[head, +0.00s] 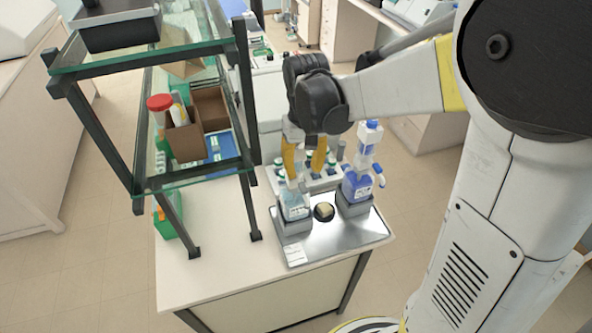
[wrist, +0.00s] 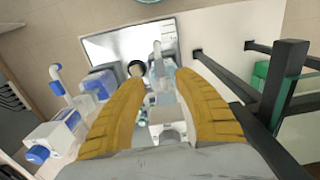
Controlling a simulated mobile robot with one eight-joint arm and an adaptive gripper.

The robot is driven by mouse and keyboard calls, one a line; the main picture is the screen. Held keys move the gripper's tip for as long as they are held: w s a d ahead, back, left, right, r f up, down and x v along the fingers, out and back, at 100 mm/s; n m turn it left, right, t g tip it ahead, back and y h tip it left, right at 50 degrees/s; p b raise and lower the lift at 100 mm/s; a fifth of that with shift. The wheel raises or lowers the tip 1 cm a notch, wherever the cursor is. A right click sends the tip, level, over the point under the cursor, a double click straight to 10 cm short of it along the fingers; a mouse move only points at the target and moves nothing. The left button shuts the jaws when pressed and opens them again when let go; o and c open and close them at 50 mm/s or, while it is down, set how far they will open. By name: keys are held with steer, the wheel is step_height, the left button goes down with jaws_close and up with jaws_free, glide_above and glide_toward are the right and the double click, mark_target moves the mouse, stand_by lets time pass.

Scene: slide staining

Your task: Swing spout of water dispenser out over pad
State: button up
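A dispenser bottle with pale blue liquid (head: 295,207) stands in a grey holder at the left of a silver tray (head: 355,230); I take it for the water dispenser. In the wrist view its pale spout (wrist: 157,62) points toward the tray. A small round dark pad with a beige top (head: 323,211) lies right of it, and also shows in the wrist view (wrist: 136,69). My gripper (head: 305,178) is above and behind the pale bottle, yellow fingers apart. In the wrist view the open gripper (wrist: 162,80) straddles the line of the bottle and spout; contact cannot be told.
A dispenser with darker blue liquid (head: 357,186) stands right of the pad, with another blue-capped bottle (head: 369,137) behind it. Small bottles in a rack (head: 322,180) sit behind the tray. A dark-framed glass shelf (head: 245,130) stands close on the left.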

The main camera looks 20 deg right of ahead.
mark_target(303, 187)
step_height(303, 187, down, 8)
steer(key=shift+r+b, duration=0.1)
steer(key=shift+b, duration=0.25)
jaws_close()
